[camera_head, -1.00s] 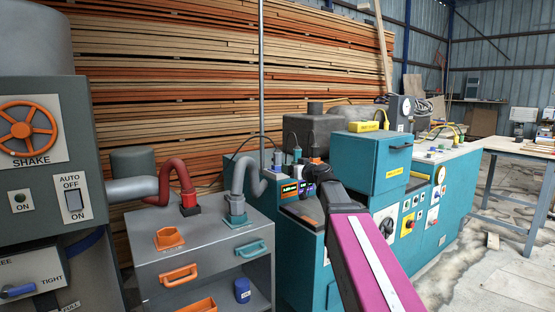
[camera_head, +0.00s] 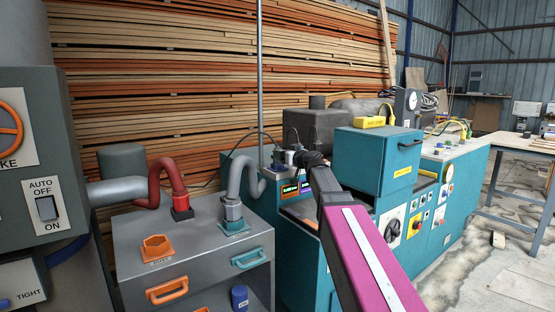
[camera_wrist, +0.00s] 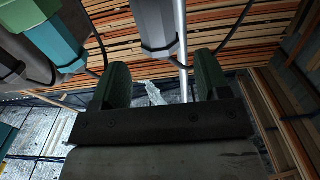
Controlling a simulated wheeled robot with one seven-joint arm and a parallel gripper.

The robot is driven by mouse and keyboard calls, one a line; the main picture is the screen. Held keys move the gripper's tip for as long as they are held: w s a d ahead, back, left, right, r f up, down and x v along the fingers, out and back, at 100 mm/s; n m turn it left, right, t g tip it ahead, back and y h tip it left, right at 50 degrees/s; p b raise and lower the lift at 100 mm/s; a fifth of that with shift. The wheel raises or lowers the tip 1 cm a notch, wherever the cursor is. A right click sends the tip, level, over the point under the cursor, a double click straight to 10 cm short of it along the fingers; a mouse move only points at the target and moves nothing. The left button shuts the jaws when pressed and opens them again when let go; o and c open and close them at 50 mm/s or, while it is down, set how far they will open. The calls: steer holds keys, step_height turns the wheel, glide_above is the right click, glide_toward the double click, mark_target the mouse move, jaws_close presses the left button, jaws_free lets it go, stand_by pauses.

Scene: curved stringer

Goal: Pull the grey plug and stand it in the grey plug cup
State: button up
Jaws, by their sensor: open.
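Small plug-like pieces (camera_head: 278,157) stand on the back of the teal machine in the head view, one with a dark cable looping up. They are too small to tell apart, and my gripper partly covers them. My gripper (camera_head: 298,158) is just to their right, seen small and dark. In the wrist view my gripper (camera_wrist: 162,72) is open, its two dark green fingers apart and nothing held between them. A grey block (camera_wrist: 155,25), perhaps the grey plug, shows beyond the fingers, roughly in line with the gap. I cannot make out the grey plug cup.
A teal and grey block (camera_wrist: 52,38) with a cable is at the upper left of the wrist view. A thin grey pole (camera_head: 260,80) rises behind the machine. A grey cabinet (camera_head: 190,250) with red and grey hoses stands left, a teal box (camera_head: 375,160) right.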

steer(key=x, duration=0.5)
steer(key=shift+w+a+f, duration=0.25)
steer(key=shift+w+f, duration=0.05)
steer(key=shift+s, duration=0.1)
steer(key=c, duration=0.9)
steer(key=shift+r, duration=0.15)
steer(key=shift+c, duration=0.2)
